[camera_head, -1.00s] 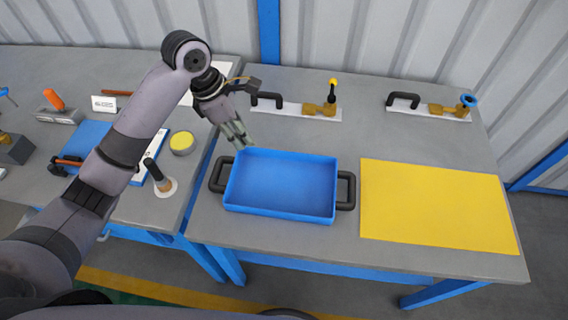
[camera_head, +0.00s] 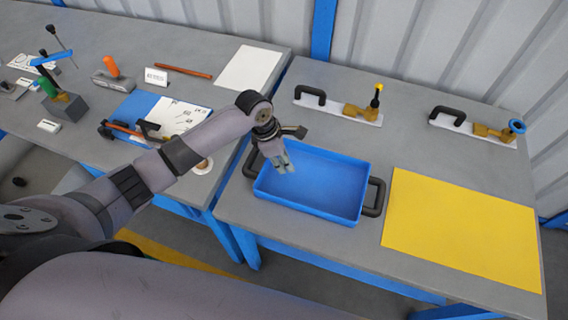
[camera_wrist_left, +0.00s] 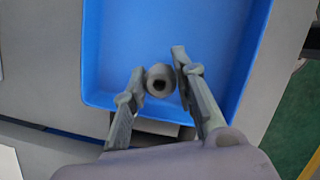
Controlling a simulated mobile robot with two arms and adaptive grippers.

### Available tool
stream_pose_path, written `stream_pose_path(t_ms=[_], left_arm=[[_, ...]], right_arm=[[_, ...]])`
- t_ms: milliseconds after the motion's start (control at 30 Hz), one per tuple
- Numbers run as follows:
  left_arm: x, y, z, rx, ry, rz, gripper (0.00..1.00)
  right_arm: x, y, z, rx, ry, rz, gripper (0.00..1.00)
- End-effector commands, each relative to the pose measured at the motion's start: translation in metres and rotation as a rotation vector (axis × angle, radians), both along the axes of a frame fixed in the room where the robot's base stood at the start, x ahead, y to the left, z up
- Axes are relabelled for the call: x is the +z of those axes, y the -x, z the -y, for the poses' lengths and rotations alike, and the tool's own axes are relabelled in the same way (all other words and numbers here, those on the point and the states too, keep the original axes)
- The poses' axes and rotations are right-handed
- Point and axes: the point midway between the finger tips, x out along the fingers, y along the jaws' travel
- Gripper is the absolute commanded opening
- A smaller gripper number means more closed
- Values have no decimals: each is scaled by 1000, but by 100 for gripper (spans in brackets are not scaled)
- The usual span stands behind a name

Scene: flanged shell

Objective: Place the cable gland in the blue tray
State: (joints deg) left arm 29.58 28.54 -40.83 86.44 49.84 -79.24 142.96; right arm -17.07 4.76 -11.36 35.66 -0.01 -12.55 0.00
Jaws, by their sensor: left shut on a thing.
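The blue tray (camera_head: 335,185) with black side handles sits on the right-hand table, and its inside looks bare. My left gripper (camera_head: 286,168) is over the tray's left end, fingers pointing down. In the left wrist view my left gripper (camera_wrist_left: 152,86) is shut on the cable gland (camera_wrist_left: 160,79), a small grey round piece with a dark hole. There the blue tray (camera_wrist_left: 115,40) lies beneath it. In the head view I cannot make out the gland at the fingertips. My right gripper is not in view.
A yellow mat (camera_head: 460,228) lies right of the tray. The left table holds a clipboard (camera_head: 178,116), a brown rod (camera_head: 183,71) and several tools.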

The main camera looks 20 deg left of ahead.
Motion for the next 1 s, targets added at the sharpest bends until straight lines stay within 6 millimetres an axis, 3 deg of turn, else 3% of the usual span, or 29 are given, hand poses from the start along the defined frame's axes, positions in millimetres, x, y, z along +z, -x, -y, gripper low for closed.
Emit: stream_pose_path(t_ms=[200, 567, 600, 900, 1000], left_arm=[[-28, 0, 0, 1, 0, -1, 2], [-32, 0, 0, 1, 0, -2, 2], [-33, 1, 0, 0, -1, -1, 26], [-32, 0, 0, 0, -1, 0, 45], [-32, 0, 0, 0, -1, 0, 45]], right_arm=[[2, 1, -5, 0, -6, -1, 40], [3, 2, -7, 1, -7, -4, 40], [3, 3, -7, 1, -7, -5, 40], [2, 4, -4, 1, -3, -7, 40], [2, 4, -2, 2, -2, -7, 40]])
